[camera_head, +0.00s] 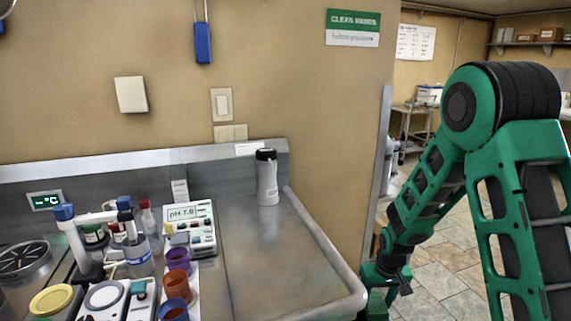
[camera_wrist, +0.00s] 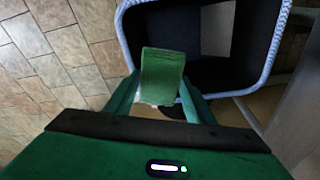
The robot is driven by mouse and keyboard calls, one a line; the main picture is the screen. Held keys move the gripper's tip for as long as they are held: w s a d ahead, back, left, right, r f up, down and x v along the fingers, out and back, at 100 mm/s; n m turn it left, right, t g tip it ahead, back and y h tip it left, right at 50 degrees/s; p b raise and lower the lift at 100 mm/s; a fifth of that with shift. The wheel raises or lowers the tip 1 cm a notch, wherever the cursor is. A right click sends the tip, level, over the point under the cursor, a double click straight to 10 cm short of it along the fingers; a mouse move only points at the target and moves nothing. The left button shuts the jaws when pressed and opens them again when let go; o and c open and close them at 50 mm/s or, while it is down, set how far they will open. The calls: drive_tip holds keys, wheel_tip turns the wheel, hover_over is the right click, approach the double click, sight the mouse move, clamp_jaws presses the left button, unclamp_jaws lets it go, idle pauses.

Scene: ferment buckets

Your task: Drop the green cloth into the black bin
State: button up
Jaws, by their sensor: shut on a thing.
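My gripper (camera_wrist: 158,92) is shut on the green cloth (camera_wrist: 162,68) in the wrist view. The cloth sticks out past the fingers as a short folded strip. Beyond it is the black bin (camera_wrist: 262,38), with a dark inside and a pale blue-white rim. In that view the cloth overlaps the near left part of the bin's opening. The height of the cloth above the rim cannot be told.
A metal counter (camera_head: 255,255) with a raised edge stands left of my arm. It holds a white bottle (camera_head: 267,182), a pH meter (camera_head: 190,228) and several small cups and jars. Tiled floor (camera_wrist: 50,60) lies left of the bin. A wire cart (camera_head: 412,118) stands farther back.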

drive_tip(key=s+a+f, duration=0.1)
drive_tip(key=a+f, duration=0.2)
drive_tip(key=f, duration=0.2)
drive_tip(key=shift+s+a+f, duration=0.35)
drive_tip(key=shift+a+f, duration=0.05)
drive_tip(key=o, duration=1.2)
drive_tip(key=shift+r, duration=0.1)
